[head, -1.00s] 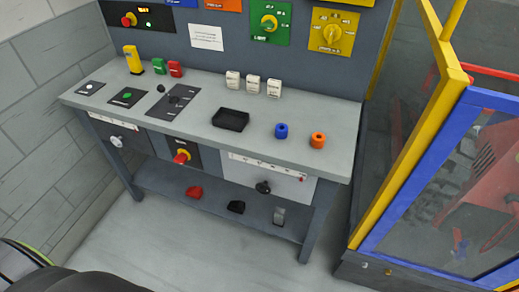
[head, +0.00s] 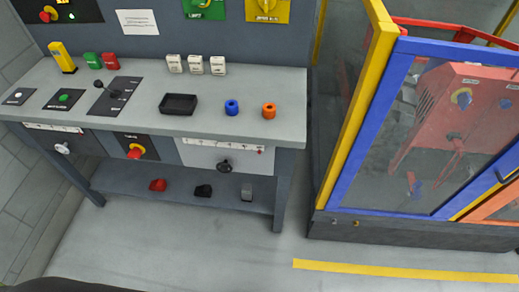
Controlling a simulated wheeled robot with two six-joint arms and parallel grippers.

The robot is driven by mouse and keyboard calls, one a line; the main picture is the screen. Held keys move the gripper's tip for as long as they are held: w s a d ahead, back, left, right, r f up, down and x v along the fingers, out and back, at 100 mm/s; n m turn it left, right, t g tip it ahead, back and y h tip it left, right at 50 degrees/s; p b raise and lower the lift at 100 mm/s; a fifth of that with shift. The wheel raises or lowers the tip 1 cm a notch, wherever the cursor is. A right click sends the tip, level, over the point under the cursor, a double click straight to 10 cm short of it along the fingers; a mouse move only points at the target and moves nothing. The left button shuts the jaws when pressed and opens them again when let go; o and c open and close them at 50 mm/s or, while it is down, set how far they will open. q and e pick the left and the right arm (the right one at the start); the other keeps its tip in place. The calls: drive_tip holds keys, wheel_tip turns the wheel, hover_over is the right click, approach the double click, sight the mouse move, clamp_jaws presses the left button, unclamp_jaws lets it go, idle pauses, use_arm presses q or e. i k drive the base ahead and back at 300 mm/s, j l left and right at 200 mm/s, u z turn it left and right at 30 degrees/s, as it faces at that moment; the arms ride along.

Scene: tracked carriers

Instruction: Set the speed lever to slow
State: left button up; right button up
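A black ball-topped lever (head: 98,83) stands on a dark marked plate (head: 117,92) on the bench top, its knob toward the plate's left side. The plate's labels are too small to read, so I cannot tell if this is the speed lever or which setting it is at. A black knob (head: 224,166) on a white scaled panel (head: 196,155) and a pale knob (head: 62,148) on another scaled panel sit on the bench front. Neither of my grippers is in view.
A yellow-and-blue framed enclosure (head: 362,140) with a red machine (head: 455,115) inside stands to the right. The floor in front is clear.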

sight(98, 83)
drive_tip(key=u, duration=1.3)
